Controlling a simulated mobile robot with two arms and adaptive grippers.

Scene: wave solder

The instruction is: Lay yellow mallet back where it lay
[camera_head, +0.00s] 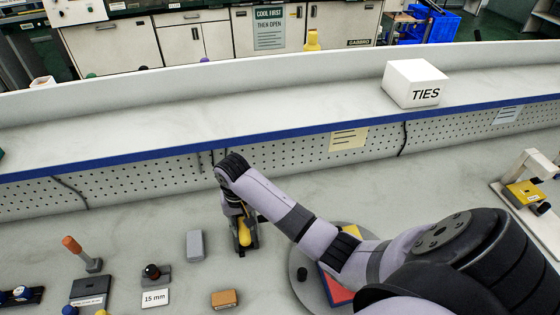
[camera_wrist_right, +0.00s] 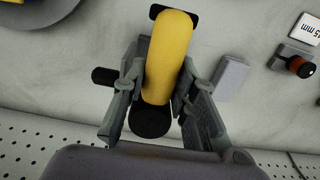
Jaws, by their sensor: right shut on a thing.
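The yellow mallet (camera_wrist_right: 167,60) is between the fingers of my right gripper (camera_wrist_right: 165,92) in the right wrist view, with a black end near the palm and a black part beyond its far end. In the head view the mallet (camera_head: 244,232) shows as a small yellow piece under my right gripper (camera_head: 240,222), low over the grey bench or touching it; I cannot tell which. My right gripper is shut on it. The arm hides part of the bench beside it. My left gripper is not in view.
A grey block (camera_head: 195,245), a brown block (camera_head: 224,299), a "15 mm" card (camera_head: 155,297) and an orange-handled tool (camera_head: 80,252) stand left of the gripper. A round turntable (camera_head: 312,288) is partly behind my arm. A perforated panel (camera_head: 290,152) runs behind.

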